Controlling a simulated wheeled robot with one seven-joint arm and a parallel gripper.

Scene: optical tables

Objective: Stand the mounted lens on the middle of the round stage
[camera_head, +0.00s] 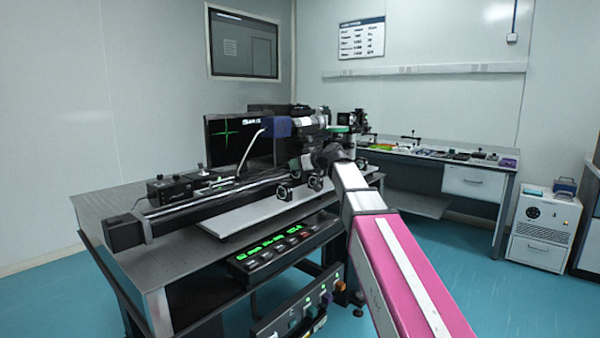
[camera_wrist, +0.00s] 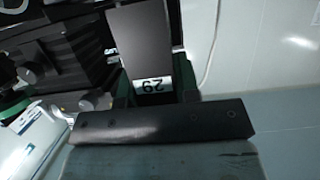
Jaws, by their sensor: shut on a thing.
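In the wrist view, my gripper (camera_wrist: 154,90) is shut on a dark grey block (camera_wrist: 140,38) with a white number label that reads upside down. The block is likely the mount of the lens, but no glass shows. I cannot pick out the round stage in either view.
The near optical table (camera_head: 105,205) carries a long black rail (camera_head: 190,212), a control box (camera_head: 170,190) and a monitor (camera_head: 235,140) with a green cross. A second table (camera_head: 425,158) with small parts stands along the back wall. A white cabinet (camera_head: 540,228) stands at the right.

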